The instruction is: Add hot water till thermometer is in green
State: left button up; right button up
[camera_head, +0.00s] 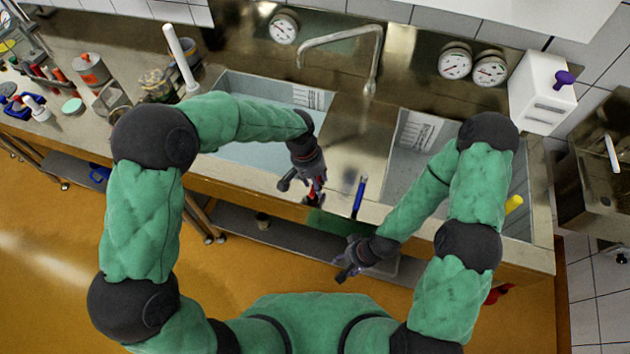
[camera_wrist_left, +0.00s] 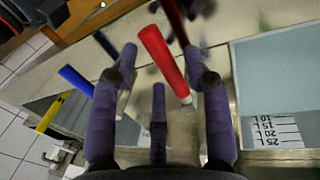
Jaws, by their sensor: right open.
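A red lever (camera_wrist_left: 165,62) stands between the spread fingers of my left gripper (camera_wrist_left: 158,95), with visible gaps to the fingers. In the head view my left gripper (camera_head: 307,188) is at the front edge of the counter, over the red lever (camera_head: 316,190). A blue lever (camera_head: 359,194) stands to the right. My right gripper (camera_head: 350,262) is open and empty, in front of the counter. The left basin (camera_head: 240,140) holds pale blue water. Round dials (camera_head: 284,28), (camera_head: 455,62) and (camera_head: 489,70) hang on the back wall; their needles are too small to read.
A metal tap (camera_head: 340,35) rises between the left and right basins (camera_head: 410,160). A yellow lever (camera_head: 513,204) is at far right. A white dispenser (camera_head: 542,92) stands at the back right. Jars and bottles crowd the counter's left end. A lower shelf (camera_head: 240,225) runs below.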

pick_arm(q)
notch_tip(320, 180, up, 12)
jog(key=a, duration=0.2)
jog(key=shift+w+a, duration=0.15)
jog(key=shift+w, duration=0.2)
jog(key=shift+f, duration=0.1)
dwell(2.7)
